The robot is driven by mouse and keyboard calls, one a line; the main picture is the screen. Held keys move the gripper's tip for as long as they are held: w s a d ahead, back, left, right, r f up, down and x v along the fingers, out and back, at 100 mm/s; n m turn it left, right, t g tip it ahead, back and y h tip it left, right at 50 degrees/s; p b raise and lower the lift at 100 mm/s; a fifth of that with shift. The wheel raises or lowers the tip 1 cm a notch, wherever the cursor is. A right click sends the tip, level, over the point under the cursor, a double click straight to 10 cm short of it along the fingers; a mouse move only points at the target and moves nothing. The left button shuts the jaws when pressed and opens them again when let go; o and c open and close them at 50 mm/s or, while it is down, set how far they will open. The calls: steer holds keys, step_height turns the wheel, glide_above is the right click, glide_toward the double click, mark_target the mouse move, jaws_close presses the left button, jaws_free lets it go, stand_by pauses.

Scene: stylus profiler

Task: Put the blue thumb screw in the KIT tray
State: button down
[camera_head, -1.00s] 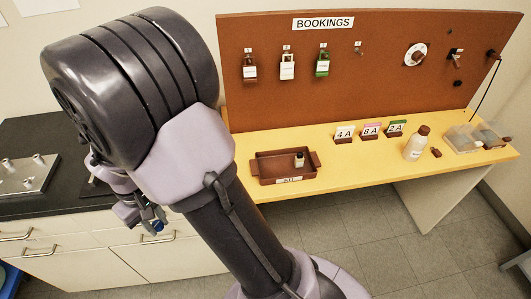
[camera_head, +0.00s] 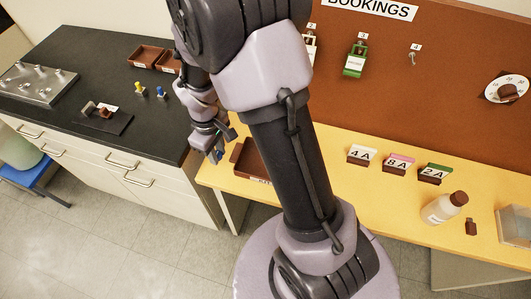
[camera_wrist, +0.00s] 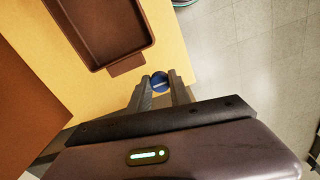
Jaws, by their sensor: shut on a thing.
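My gripper (camera_head: 217,155) is shut on a blue round thumb screw (camera_wrist: 160,82), seen end-on between the fingertips in the wrist view. The screw is held near the front edge of the yellow table, just outside the KIT tray. The brown KIT tray (camera_head: 252,162) lies on the yellow table, right of my gripper in the head view and partly hidden by my arm. In the wrist view the tray (camera_wrist: 127,65) is at upper left of the fingertips, and the visible part of its floor is bare.
A black bench (camera_head: 60,85) on the left bears small blue (camera_head: 162,92) and yellow (camera_head: 139,88) pieces, brown trays (camera_head: 146,56) and a metal plate (camera_head: 38,82). Number cards (camera_head: 398,165) and a white bottle (camera_head: 444,207) stand on the table right of my arm.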

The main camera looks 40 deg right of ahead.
steer(key=s+d, duration=0.1)
steer(key=d, duration=0.2)
steer(key=s+d+b, duration=0.1)
steer(key=d, duration=0.2)
steer(key=s+d+f+b, duration=0.1)
steer(key=s+d, duration=0.1)
steer(key=d, duration=0.1)
steer(key=shift+d, duration=0.1)
steer(key=f, duration=0.1)
steer(key=f+b, duration=0.2)
steer(key=f, duration=0.1)
steer(key=shift+s+d, duration=0.2)
steer(key=shift+d, duration=0.15)
steer(key=shift+r, duration=0.2)
steer(key=c, duration=1.6)
jaws_free()
steer(key=shift+f, duration=0.2)
steer(key=o, duration=0.4)
steer(key=shift+r, duration=0.15)
